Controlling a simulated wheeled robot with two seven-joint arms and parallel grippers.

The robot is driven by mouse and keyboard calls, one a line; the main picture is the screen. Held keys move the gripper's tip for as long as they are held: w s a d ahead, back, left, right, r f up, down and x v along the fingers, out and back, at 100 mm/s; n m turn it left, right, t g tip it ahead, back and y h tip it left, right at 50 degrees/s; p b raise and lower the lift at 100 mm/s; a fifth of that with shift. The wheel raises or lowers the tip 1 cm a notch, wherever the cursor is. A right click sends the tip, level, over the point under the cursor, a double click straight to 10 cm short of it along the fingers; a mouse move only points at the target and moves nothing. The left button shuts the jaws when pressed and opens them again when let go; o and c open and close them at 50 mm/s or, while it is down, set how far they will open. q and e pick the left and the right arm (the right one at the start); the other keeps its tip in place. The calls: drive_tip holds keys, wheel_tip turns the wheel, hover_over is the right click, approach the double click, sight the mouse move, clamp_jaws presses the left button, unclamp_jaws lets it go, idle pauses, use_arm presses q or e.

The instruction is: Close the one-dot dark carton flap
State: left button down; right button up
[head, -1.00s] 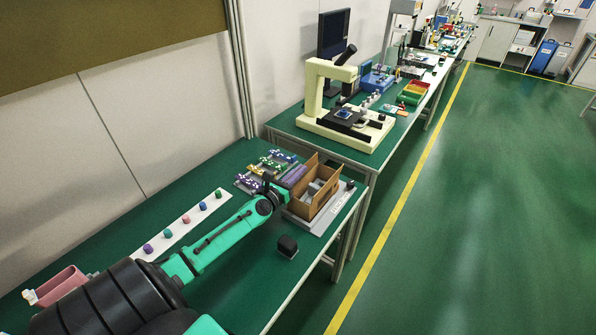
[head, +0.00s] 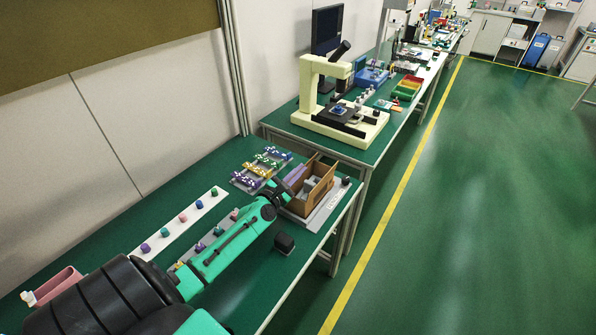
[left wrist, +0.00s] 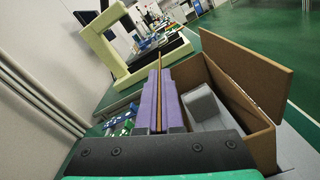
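The open brown carton (head: 318,198) stands near the front edge of the bench in the head view, with grey parts inside. The left wrist view shows its wall (left wrist: 248,128) close up, a brown flap (left wrist: 245,70) raised at the right, and a grey piece (left wrist: 207,108) inside. No dot marking is readable. My right gripper is out of view.
A dark block (head: 285,243) sits near the bench's front edge. Small coloured parts (head: 262,168) lie behind the carton's left side. A white strip (head: 172,238) carries several coloured pegs. A cream microscope (head: 309,91) stands on the farther bench.

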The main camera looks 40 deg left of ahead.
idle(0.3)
use_arm(q)
drive_tip(key=c, duration=1.1)
unclamp_jaws()
drive_tip(key=shift+o, duration=0.2)
drive_tip(key=s+b, duration=0.3)
drive_tip(key=s, duration=1.1)
drive_tip(key=shift+s+d+b, duration=0.2)
drive_tip(key=shift+s+b, duration=0.05)
drive_tip(key=shift+b, duration=0.05)
